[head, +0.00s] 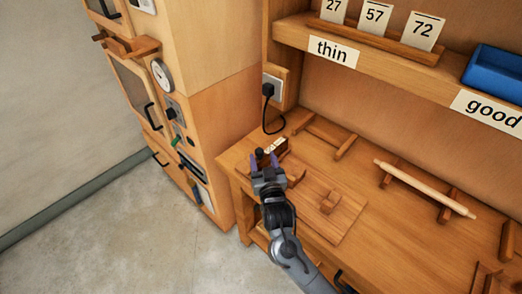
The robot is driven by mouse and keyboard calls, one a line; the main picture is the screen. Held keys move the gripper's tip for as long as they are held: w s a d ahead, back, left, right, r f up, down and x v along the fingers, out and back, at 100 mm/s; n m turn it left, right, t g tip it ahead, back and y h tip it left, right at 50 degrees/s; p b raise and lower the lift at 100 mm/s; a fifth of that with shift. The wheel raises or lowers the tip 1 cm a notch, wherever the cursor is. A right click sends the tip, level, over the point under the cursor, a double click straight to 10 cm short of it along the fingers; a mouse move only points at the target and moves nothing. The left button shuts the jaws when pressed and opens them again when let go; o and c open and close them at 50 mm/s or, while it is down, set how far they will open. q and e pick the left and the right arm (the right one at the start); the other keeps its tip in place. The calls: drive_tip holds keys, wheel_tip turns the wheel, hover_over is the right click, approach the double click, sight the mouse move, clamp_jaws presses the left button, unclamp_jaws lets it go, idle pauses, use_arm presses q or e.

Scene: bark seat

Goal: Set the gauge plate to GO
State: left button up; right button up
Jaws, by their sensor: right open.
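My right gripper (266,163) is open at the left end of the wooden bench. Its fingers point away toward a small wooden block with a white face (276,146) and a dark knob (260,153) beside it. This may be the gauge plate, but its writing is too small to read. The gripper partly covers it, and I cannot tell whether the fingers touch it. My left gripper is out of view.
A wooden board (337,217) with small blocks lies right of the gripper. A rolling pin (425,188) rests on supports. A shelf holds number cards (376,15) and a blue bin (494,74). A cabinet with a dial (161,75) stands left.

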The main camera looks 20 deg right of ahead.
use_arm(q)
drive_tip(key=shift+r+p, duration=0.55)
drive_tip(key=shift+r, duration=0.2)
use_arm(e)
drive_tip(key=s+a, duration=0.1)
drive_tip(key=s, duration=0.5)
drive_tip(key=shift+s+a+r, duration=0.1)
drive_tip(key=shift+s, duration=0.05)
